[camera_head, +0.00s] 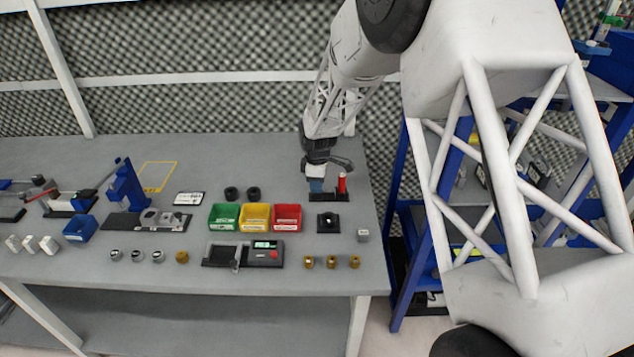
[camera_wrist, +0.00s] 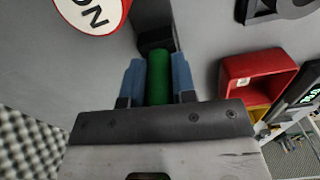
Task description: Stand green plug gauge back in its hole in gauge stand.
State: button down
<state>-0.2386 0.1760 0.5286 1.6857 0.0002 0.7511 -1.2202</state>
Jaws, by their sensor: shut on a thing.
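The green plug gauge (camera_wrist: 158,78) lies between the two blue fingers of my gripper (camera_wrist: 157,66) in the wrist view, and my gripper is shut on it. In the head view my gripper (camera_head: 316,186) points down over the left part of the dark gauge stand (camera_head: 330,197) and hides the green gauge. In the wrist view, the gauge's far end meets a dark block of the stand (camera_wrist: 154,38); whether it is inside the hole cannot be told. The red plug gauge (camera_head: 342,184) stands upright at the stand's right; its white lettered top (camera_wrist: 92,14) shows close in the wrist view.
Green (camera_head: 223,217), yellow (camera_head: 255,217) and red (camera_head: 287,217) bins stand in front and left of the stand. Two black rings lie to the left. The table's right edge is near.

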jog(key=shift+f, duration=0.1)
jog(key=c, duration=0.8)
grip_release()
jog(key=shift+c, duration=0.2)
jog(key=shift+r, duration=3.85)
